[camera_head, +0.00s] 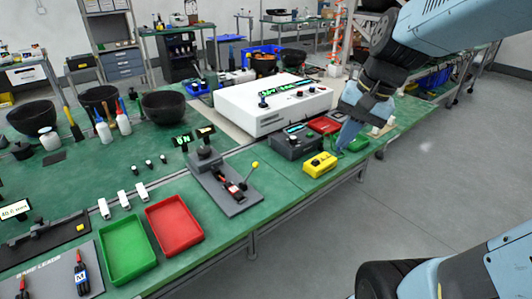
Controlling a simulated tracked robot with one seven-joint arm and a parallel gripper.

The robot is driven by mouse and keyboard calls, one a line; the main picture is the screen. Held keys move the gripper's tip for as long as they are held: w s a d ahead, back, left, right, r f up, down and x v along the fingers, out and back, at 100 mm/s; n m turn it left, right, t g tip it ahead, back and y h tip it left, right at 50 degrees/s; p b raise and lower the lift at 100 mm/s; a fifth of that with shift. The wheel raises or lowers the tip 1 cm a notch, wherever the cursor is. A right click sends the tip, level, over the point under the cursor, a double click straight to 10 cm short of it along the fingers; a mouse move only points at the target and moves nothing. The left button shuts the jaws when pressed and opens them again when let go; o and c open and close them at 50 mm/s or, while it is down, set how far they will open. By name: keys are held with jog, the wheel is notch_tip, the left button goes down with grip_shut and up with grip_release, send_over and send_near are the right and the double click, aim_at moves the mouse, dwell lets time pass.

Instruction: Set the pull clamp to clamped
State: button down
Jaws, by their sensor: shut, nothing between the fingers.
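What looks like the pull clamp (234,187) sits on a grey base plate at the front edge of the green bench, near the middle of the view. It has a dark body with red parts. My gripper (347,138) is shut and empty, pointing down over the right part of the bench. It is well right of the clamp and apart from it.
A yellow device (320,164) and a dark box with a display (295,143) stand between clamp and gripper. A large white instrument (273,103) is behind. Green (127,249) and red (174,225) trays lie left of the clamp. Open floor lies to the right.

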jog(key=w+a+f+m+g+y, duration=0.1)
jog(key=w+f+m+g+y, duration=0.1)
jog(key=w+f+m+y, duration=0.9)
jog(key=w+f+m, duration=0.6)
jog(key=w+f, duration=0.2)
jog(key=f, duration=0.1)
jog(key=shift+a, duration=0.2)
send_near(250, 174)
jog(key=f, duration=0.1)
jog(key=d+f, duration=0.1)
jog(key=shift+w+d+f, duration=0.1)
jog(key=shift+f, duration=0.25)
jog(key=a, duration=0.3)
jog(key=shift+w+r, duration=0.3)
jog(key=shift+r, duration=0.1)
jog(key=shift+w+a+r, duration=0.2)
jog(key=shift+a, duration=0.4)
jog(key=shift+d, duration=0.1)
